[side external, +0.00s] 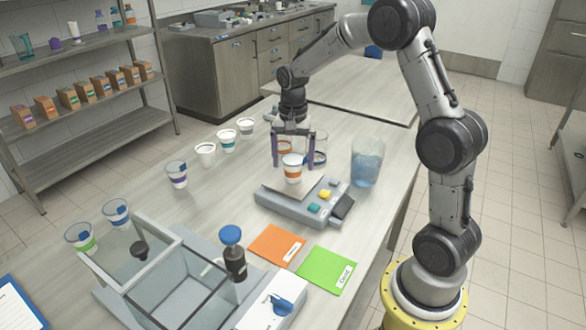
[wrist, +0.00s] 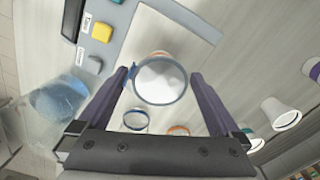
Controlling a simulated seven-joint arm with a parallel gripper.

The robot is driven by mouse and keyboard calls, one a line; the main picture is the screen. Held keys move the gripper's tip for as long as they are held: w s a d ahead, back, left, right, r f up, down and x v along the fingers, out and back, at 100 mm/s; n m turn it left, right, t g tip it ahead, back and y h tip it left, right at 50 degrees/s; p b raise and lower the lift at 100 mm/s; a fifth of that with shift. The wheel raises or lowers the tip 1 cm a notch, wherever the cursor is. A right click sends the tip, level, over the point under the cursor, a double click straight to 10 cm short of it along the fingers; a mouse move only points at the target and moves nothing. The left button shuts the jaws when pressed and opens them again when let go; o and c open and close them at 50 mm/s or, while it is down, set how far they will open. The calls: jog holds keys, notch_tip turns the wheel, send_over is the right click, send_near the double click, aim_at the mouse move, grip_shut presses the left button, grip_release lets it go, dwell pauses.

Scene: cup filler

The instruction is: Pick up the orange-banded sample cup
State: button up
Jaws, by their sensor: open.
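The orange-banded sample cup (side external: 292,172) is white and stands upright on the plate of a grey scale (side external: 290,209). In the wrist view I look down into this cup (wrist: 160,82), with a bit of orange at its far side. My gripper (side external: 293,166) is open above the plate, pointing down. In the wrist view its fingers (wrist: 162,72) stand on either side of the cup, with gaps visible. The fingertips are around the cup's upper part in the side view; exact depth is hard to tell. Nothing is held.
Behind the gripper are an orange-ringed container (side external: 284,146) and a clear blue-ringed one (side external: 319,157). A beaker of blue liquid (side external: 367,165) stands right of the scale. Other banded cups (side external: 177,174) line the left. A clear-walled box (side external: 180,280), orange card (side external: 275,244) and green card (side external: 324,268) lie in front.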

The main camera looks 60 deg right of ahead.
jog(key=shift+f, duration=0.35)
jog(key=c, duration=1.3)
